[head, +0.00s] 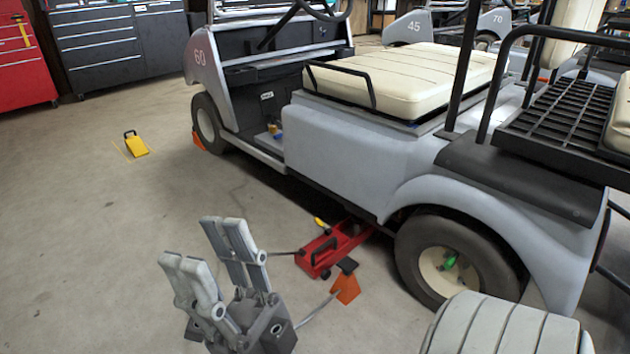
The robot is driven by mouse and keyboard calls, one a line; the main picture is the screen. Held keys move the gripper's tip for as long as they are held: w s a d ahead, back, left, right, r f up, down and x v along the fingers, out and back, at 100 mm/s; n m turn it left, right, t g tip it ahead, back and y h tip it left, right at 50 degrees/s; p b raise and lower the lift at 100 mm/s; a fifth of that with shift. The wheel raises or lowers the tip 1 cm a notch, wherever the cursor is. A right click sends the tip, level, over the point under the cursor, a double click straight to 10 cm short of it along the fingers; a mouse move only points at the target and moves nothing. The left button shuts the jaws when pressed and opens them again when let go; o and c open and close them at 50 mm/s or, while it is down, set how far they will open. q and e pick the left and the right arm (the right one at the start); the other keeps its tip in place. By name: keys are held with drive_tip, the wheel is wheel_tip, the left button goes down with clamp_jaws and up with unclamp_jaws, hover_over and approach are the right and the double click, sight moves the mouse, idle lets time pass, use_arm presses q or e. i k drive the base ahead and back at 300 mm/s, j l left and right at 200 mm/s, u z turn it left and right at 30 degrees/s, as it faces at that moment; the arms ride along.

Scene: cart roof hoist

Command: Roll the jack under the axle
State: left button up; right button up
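The red floor jack (325,250) sits on the floor beside the grey cart (345,150), just left of its rear wheel (455,262). Its far end reaches under the cart's lower edge and is hidden there. The axle is hidden by the body and wheel.
An orange chock (346,288) with a thin grey rod stands near the jack's front. Another orange chock (198,141) is at the front wheel. A yellow chock (137,146) lies on the open floor at left. Tool cabinets (100,50) stand at the back left.

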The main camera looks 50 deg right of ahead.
sight(323, 253)
drive_tip(key=i+j, duration=0.3)
drive_tip(key=i, duration=0.25)
drive_tip(key=i+j+z, duration=0.1)
drive_tip(key=i+j, duration=0.15)
drive_tip(key=i, duration=0.25)
drive_tip(key=i+j+z, duration=0.1)
drive_tip(key=i+j, duration=0.25)
drive_tip(key=i, duration=0.15)
drive_tip(key=i+l+z, duration=0.15)
drive_tip(key=z, duration=0.3)
drive_tip(key=i+z, duration=0.35)
drive_tip(key=z, duration=0.15)
drive_tip(key=i+j+z, duration=0.1)
drive_tip(key=i+z, duration=0.2)
drive_tip(key=z, duration=0.15)
drive_tip(key=i+j+z, duration=0.15)
drive_tip(key=z, duration=0.3)
drive_tip(key=i+z, duration=0.6)
drive_tip(key=i, duration=0.1)
